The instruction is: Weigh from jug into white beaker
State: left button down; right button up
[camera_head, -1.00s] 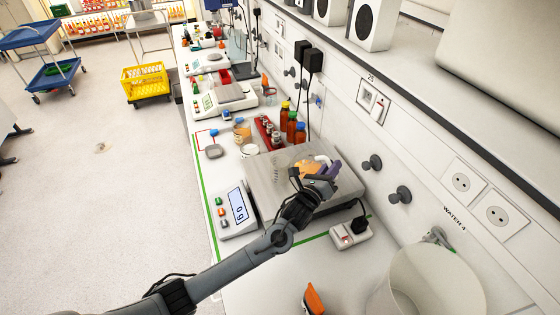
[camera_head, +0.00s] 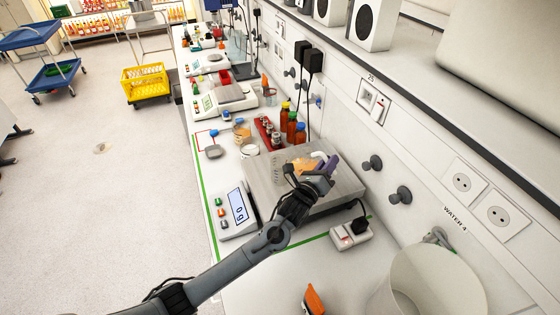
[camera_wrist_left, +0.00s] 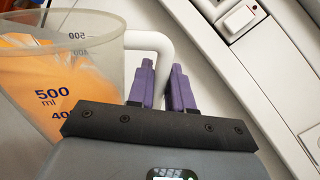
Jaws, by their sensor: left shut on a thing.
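My left gripper (camera_head: 328,165) has purple fingers and is shut on the white handle (camera_wrist_left: 150,42) of a clear graduated jug (camera_head: 299,159). The scale display (camera_head: 237,206) appears to read 0 g. My right gripper is not in view.
Amber bottles (camera_head: 291,128) and a red rack (camera_head: 266,132) stand behind the plate. A cup with orange contents (camera_head: 241,132) is to the left. A power socket block (camera_head: 351,233), an orange-and-black item (camera_head: 314,299) and a large white bucket (camera_head: 435,285) are nearer.

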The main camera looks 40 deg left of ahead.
aim_at(322, 152)
pick_arm(q)
jog(key=shift+s+a+r+n, duration=0.1)
jog(key=shift+a+r+n, duration=0.05)
jog(key=shift+r+n, duration=0.2)
jog(key=shift+a+r+n, duration=0.2)
jog(key=shift+r+n, duration=0.15)
jog(key=shift+r, duration=0.15)
jog(key=shift+a+r+n, duration=0.2)
jog(key=shift+n, duration=0.1)
dwell(0.4)
jog(key=shift+r+y+b, duration=0.25)
jog(key=shift+y+b, duration=0.05)
jog(key=shift+y, duration=0.1)
jog(key=shift+s+a+r+n, duration=0.1)
jog(key=shift+a+r+n, duration=0.15)
jog(key=shift+n, duration=0.25)
dwell(0.9)
jog(key=shift+r, duration=0.15)
dwell(0.4)
jog(key=shift+a+r+n, duration=0.15)
jog(key=shift+a+n, duration=0.05)
jog(key=shift+n, duration=0.2)
jog(key=shift+s+a+r+b, duration=0.1)
jog(key=shift+a+r+b, duration=0.1)
jog(key=shift+b, duration=0.1)
dwell(0.8)
jog(key=shift+a+r+n, duration=0.1)
jog(key=shift+r+n, duration=0.1)
jog(key=shift+n, duration=0.2)
dwell(0.5)
